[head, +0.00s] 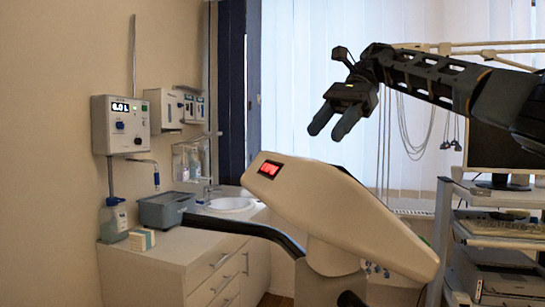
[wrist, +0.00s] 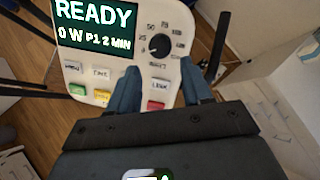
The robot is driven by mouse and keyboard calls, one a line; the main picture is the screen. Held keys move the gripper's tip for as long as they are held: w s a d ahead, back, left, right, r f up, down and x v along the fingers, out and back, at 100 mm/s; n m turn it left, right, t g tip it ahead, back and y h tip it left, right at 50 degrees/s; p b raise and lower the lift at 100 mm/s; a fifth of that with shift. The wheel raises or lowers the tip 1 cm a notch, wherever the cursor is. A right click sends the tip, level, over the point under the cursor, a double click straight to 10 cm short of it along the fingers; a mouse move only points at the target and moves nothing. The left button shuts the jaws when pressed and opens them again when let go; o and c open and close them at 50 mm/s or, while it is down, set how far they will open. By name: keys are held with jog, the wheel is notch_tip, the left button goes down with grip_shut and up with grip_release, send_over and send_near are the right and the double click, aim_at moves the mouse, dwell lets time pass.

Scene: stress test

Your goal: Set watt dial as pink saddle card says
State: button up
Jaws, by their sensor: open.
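The watt dial (wrist: 159,45) is a black round knob with a light pointer mark, on a white control panel (wrist: 150,75) in the wrist view. Small numbers ring it; 25, 50 and 75 seem to be among them, but most are blurred. The panel screen (wrist: 95,25) reads READY, 0 W, P1, 2 MIN. My gripper (wrist: 160,66) is open and empty, its two blue-grey fingers over the panel's lower part, below the dial in the picture. In the head view my gripper (head: 331,127) hangs above a large beige machine (head: 335,205). No pink saddle card shows in either view.
Labelled buttons, including a green one (wrist: 77,89) and a red one (wrist: 155,105), lie near the fingers. In the head view a monitor cart (head: 490,230) stands at right, and a cabinet with a sink (head: 230,204) at left. A wall unit (head: 120,125) shows about 6.0.

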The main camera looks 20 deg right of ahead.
jog(key=shift+x, duration=3.95)
jog(key=c, duration=0.8)
jog(key=shift+o, duration=0.2)
